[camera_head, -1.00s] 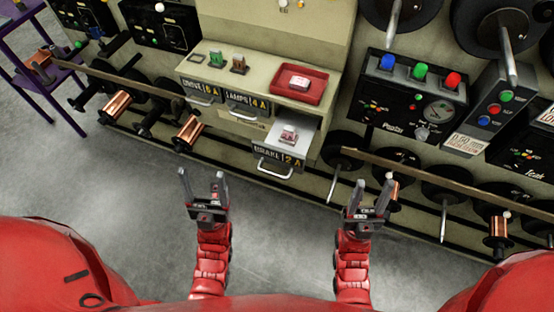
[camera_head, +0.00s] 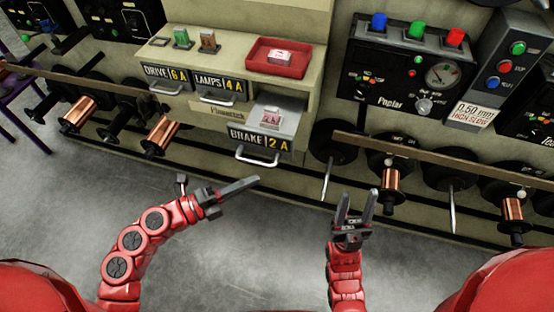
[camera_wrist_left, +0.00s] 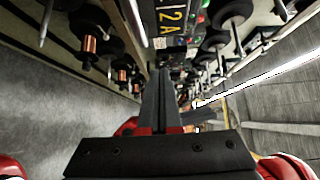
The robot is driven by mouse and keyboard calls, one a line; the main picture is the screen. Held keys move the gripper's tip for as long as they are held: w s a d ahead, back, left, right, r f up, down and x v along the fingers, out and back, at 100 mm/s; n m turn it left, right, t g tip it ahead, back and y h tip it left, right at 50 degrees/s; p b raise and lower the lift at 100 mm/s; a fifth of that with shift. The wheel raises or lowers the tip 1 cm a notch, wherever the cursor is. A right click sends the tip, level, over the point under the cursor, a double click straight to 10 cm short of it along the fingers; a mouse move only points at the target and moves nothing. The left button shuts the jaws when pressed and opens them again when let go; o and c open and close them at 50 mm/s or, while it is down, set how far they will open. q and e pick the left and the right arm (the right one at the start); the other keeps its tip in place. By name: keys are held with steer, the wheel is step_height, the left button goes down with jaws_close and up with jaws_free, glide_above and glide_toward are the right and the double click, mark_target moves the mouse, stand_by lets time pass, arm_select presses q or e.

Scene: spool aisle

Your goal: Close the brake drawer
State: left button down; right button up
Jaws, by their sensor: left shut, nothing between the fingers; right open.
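The brake drawer (camera_head: 259,137), labelled BRAKE 2 A, stands pulled out of the beige cabinet, with a small pale red-marked item (camera_head: 271,117) inside. Its bar handle (camera_head: 263,158) is on the front; the label's 2 A part (camera_wrist_left: 171,20) shows at the top of the left wrist view. My left gripper (camera_head: 257,180) is shut and empty, just below and in front of the handle, apart from it as far as I can tell. Its closed fingers (camera_wrist_left: 161,95) also show in the left wrist view. My right gripper (camera_head: 356,194) is open and empty, lower right of the drawer.
The DRIVE (camera_head: 167,78) and LAMPS (camera_head: 220,86) drawers sit shut above left. A red tray (camera_head: 264,68) is on the cabinet top. Spools with copper wire (camera_head: 391,179) and a long wooden bar (camera_head: 425,154) lie right. The grey floor in front is clear.

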mark_target(276, 162)
arm_select(q)
steer(key=x, duration=0.3)
steer(key=w+x, duration=0.1)
steer(key=x, duration=0.1)
steer(key=a+x, duration=0.1)
steer(key=x, duration=0.2)
steer(key=shift+w+d, duration=0.35)
steer(key=shift+w, duration=0.2)
steer(key=shift+w+d+p, duration=0.2)
steer(key=shift+w+p, duration=0.1)
steer(key=shift+w, duration=0.2)
steer(key=w+d+b, duration=0.1)
steer(key=w+b, duration=0.1)
steer(key=w, duration=0.3)
steer(key=w+d+b, duration=0.1)
steer(key=w+d, duration=0.1)
steer(key=w, duration=0.4)
steer(key=w+d+b, duration=0.2)
steer(key=w, duration=0.4)
steer(key=shift+w+d+b, duration=0.1)
steer(key=shift+d+b, duration=0.15)
steer(key=shift+b, duration=0.1)
steer(key=shift+a+r, duration=0.1)
steer(key=shift+r, duration=0.1)
steer(key=shift+r, duration=0.1)
